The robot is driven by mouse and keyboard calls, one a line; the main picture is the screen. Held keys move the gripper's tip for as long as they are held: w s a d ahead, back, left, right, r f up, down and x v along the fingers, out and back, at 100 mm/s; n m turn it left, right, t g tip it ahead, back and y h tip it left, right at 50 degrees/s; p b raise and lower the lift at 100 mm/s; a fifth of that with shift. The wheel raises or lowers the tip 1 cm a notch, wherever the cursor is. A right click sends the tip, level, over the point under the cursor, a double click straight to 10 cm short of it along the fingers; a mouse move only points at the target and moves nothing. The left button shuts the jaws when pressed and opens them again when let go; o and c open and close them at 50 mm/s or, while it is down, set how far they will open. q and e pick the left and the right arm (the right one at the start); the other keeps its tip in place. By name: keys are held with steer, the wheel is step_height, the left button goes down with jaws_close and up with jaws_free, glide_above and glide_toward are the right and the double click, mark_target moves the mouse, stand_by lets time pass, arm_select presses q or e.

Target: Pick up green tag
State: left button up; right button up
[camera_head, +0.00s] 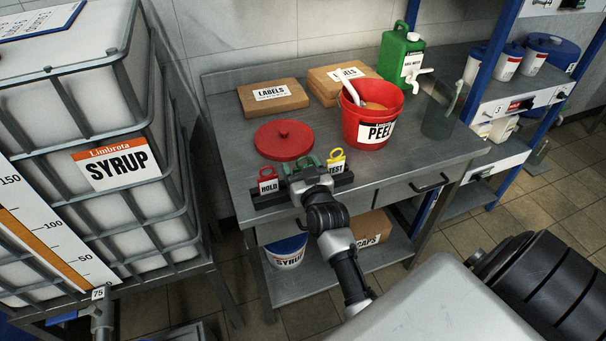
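The green tag (308,162) stands in the middle of a dark rack (268,200) near the front edge of the grey metal table. Only its upper loop part shows clearly; my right gripper (309,174) hides its lower part. The red HOLD tag (268,186) is to its left and the yellow TEST tag (336,165) to its right, both in the rack. My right gripper is right at the green tag, from the front. Whether its fingers are open or shut on the tag cannot be seen. My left gripper is not in view.
Behind the rack lie a red lid (283,140) and a LABELS box (272,97). A red PEEL bucket (371,115) and a green jug (400,58) stand farther right. A white SYRUP tank (115,160) stands left of the table. The table's front right is clear.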

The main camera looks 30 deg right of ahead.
steer(key=c, duration=0.6)
